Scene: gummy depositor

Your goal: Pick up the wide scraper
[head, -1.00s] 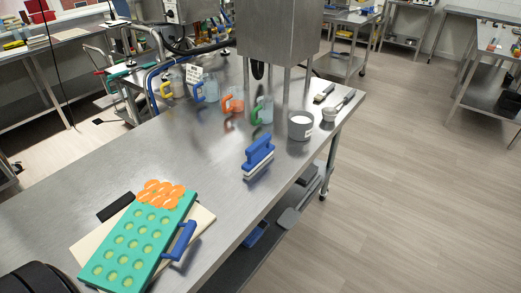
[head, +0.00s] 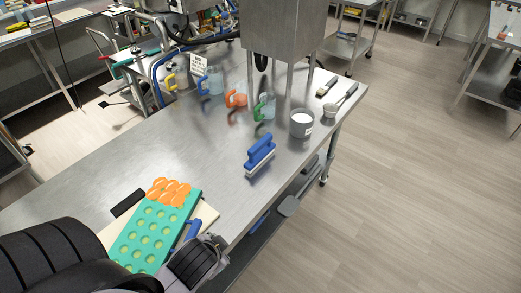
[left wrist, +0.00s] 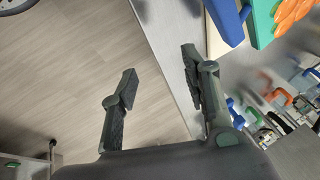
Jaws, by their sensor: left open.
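A blue tool (head: 260,153) with a raised handle and a pale straight lower edge stands on the steel table near its front edge in the head view; it looks like the wide scraper. My left gripper (left wrist: 159,83) is open and empty in the left wrist view, with floor and the table's edge behind its fingers. In the head view my left arm comes in at the lower left, with its wrist beside the green mold, well short of the blue tool. The fingertips are not clear there. My right gripper is not in view.
The green mold (head: 150,236) with orange gummies (head: 170,190) lies on a pale board; a blue handle (head: 193,230) is at its side. A grey cup (head: 301,124) and several jugs (head: 264,107) stand farther back by the depositor (head: 283,27). The mid-table is clear.

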